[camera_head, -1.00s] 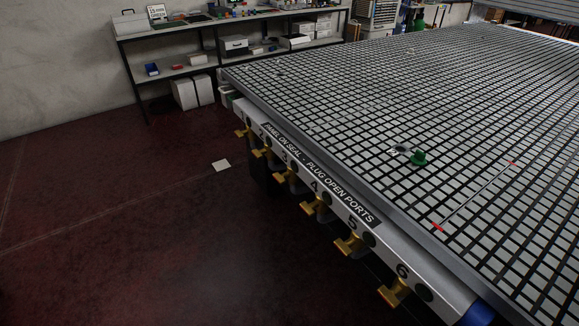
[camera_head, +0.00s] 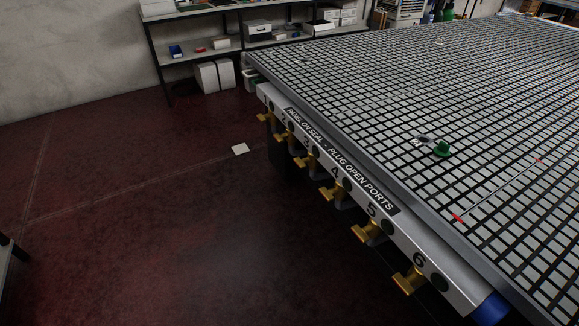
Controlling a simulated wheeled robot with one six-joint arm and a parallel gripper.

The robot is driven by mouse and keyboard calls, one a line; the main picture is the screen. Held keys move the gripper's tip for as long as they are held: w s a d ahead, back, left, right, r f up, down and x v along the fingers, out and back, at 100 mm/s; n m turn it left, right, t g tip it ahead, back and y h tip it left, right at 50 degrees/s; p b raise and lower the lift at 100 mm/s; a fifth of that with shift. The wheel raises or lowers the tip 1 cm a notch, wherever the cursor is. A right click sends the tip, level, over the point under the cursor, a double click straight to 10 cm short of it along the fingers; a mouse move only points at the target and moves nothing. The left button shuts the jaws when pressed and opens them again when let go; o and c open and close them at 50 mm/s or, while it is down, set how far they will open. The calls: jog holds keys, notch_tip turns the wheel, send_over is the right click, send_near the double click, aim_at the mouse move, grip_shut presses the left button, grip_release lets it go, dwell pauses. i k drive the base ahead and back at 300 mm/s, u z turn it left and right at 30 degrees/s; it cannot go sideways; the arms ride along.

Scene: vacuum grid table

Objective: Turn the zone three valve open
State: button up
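The grid table (camera_head: 352,96) has a light front rail with a row of brass valve handles hanging from it. The zone three valve (camera_head: 305,162) is the third handle from the far left end, below the label. Its number is small and hard to read from here. Its handle looks much like its neighbours, and I cannot tell its exact turn. Neighbouring valves are number two (camera_head: 284,137) and number four (camera_head: 332,192). My gripper is not in view.
Valves five (camera_head: 366,233) and six (camera_head: 409,281) hang nearer me. A green plug (camera_head: 442,149) stands on the table top beside a port. A shelf (camera_head: 240,48) stands at the back. A white sheet (camera_head: 240,150) lies on the otherwise clear dark red floor (camera_head: 150,220).

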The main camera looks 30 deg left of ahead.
aim_at(300, 163)
jog(key=u, duration=0.85)
jog(key=k, duration=1.1)
jog(key=u, duration=1.2)
jog(key=i, duration=1.45)
jog(key=z, duration=1.5)
jog(key=i, duration=0.8)
jog(key=z, duration=0.9)
